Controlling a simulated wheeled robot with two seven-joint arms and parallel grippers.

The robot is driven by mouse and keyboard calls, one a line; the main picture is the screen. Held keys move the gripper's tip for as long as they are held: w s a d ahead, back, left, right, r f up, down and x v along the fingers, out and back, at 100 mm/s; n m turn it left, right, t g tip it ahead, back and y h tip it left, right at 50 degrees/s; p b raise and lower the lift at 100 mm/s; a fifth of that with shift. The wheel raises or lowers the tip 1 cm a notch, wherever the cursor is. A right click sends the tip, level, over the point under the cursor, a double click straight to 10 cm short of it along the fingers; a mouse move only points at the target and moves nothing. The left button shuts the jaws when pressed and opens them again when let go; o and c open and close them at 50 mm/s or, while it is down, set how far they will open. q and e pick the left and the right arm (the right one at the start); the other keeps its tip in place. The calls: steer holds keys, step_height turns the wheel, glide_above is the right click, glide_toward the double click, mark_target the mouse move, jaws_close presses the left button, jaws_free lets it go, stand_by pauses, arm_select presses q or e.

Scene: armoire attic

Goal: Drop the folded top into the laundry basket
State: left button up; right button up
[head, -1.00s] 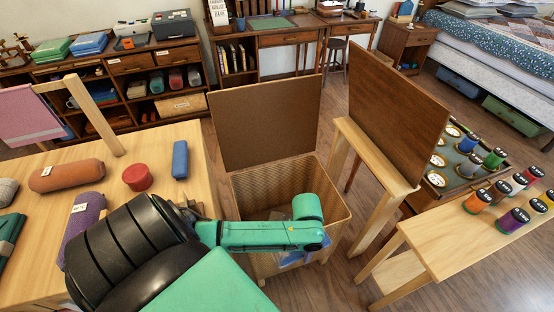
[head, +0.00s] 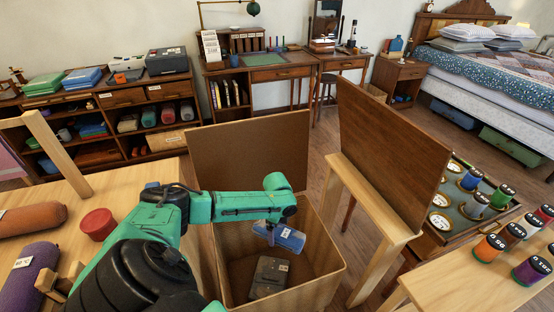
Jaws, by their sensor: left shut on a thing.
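The laundry basket (head: 334,271) is an open, tan, box-shaped bin in the middle of the head view. My left arm reaches over it from the left. My left gripper (head: 271,232) points down within the basket's outline and is shut on a blue folded top (head: 287,239) with a pale label. The fingertips are small and partly hidden by my wrist. The top hangs above the basket floor; its exact height is hard to tell. A dark grey folded item (head: 269,277) lies in the basket. My right gripper is not in view.
A brown panel (head: 250,150) stands upright behind the basket. A wooden panel on a pale stand (head: 390,150) is close on the right. The left table holds a red round thing (head: 98,223) and rolled bundles (head: 30,220). Spools (head: 490,247) stand at right.

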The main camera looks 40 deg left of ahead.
arm_select(q)
steer(key=shift+f, duration=0.5)
steer(key=shift+r, duration=0.1)
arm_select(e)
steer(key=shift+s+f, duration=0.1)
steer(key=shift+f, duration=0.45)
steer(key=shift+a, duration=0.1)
arm_select(q)
steer(key=o, duration=1.2)
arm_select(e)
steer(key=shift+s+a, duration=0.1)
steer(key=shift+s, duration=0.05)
arm_select(q)
step_height(320, 180, up, 15)
steer(key=shift+f+p, duration=0.2)
steer(key=shift+p, duration=0.55)
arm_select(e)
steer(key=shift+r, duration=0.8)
